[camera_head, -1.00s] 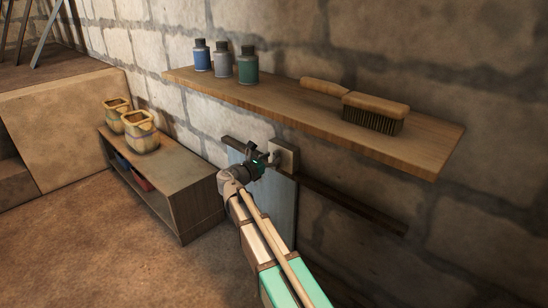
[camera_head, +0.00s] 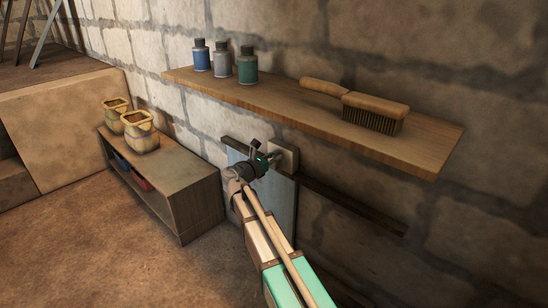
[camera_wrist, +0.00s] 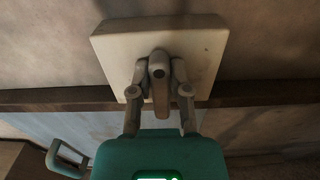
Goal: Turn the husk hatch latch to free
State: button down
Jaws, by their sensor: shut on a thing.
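The husk hatch latch is a square pale plate (camera_wrist: 208,48) with a grey-brown lever (camera_wrist: 160,88) at its middle. In the wrist view the lever hangs down from its pivot, close to vertical in the picture. My gripper (camera_wrist: 160,84) is shut on the lever, with one finger on each side of it. In the head view the plate (camera_head: 286,154) is on the wall below the shelf, and my gripper (camera_head: 270,157) reaches it from the left. The gripper hides most of the lever there. A blue-grey hatch panel (camera_head: 282,205) is below the plate.
A wooden shelf (camera_head: 300,102) above my gripper holds several bottles (camera_head: 247,66) and a brush (camera_head: 372,113). A dark rail (camera_head: 350,205) runs along the wall. A low cabinet (camera_head: 185,185) with two yellowish pots (camera_head: 140,133) stands at left. The floor in front is clear.

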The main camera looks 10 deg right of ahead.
aim_at(284, 161)
jog(key=shift+m, duration=0.3)
jog(key=m, duration=0.3)
jog(key=shift+s+d+f+m, duration=0.1)
jog(key=shift+s+d+m, duration=0.1)
jog(key=shift+s+m, duration=0.2)
jog(key=m, duration=0.3)
jog(key=m+b, duration=0.1)
jog(key=m, duration=0.2)
jog(key=f+m, duration=0.1)
jog(key=m, duration=0.2)
jog(key=shift+s+d+f, duration=0.1)
jog(key=shift+s+d, duration=0.25)
jog(key=shift+s, duration=0.05)
jog(key=shift+s+f+m+b, duration=0.1)
jog(key=shift+f+m+b, duration=0.15)
jog(key=shift+m, duration=0.9)
jog(key=shift+f+m+b, duration=0.1)
jog(key=shift+m+b, duration=0.15)
jog(key=shift+m, duration=0.9)
jog(key=c, duration=0.6)
grip_release()
